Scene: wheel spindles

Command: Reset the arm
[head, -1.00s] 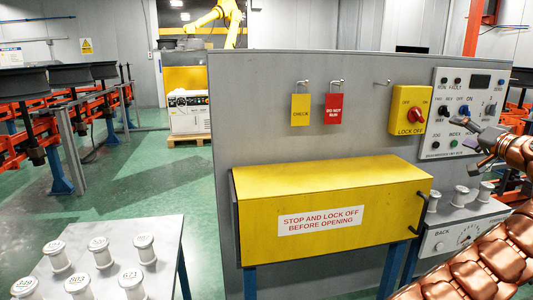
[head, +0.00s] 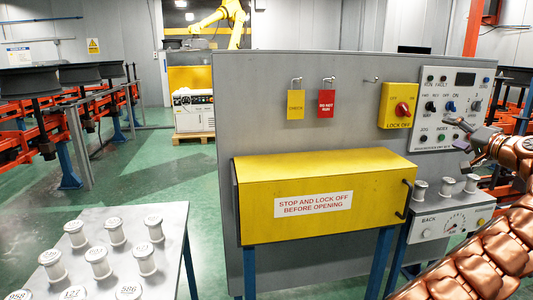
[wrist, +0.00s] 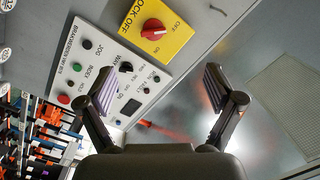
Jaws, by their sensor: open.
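My gripper (head: 461,133) is at the right of the head view, in front of the white control panel (head: 444,140). In the wrist view my gripper (wrist: 160,97) has its two fingers wide apart with nothing between them. The panel (wrist: 103,75) lies beyond the left finger, with knobs and coloured buttons. The yellow lock-off box (head: 398,105) with a red knob is left of the panel, and it also shows at the top of the wrist view (wrist: 168,25). My copper-coloured arm comes in from the lower right.
A yellow cover box (head: 326,178) with a handle juts from the grey board (head: 260,120). Yellow (head: 296,104) and red (head: 326,103) tags hang from hooks; a third hook (head: 371,80) is empty. A table (head: 171,220) with several white spools stands lower left. A BACK dial unit (head: 449,223) sits below the panel.

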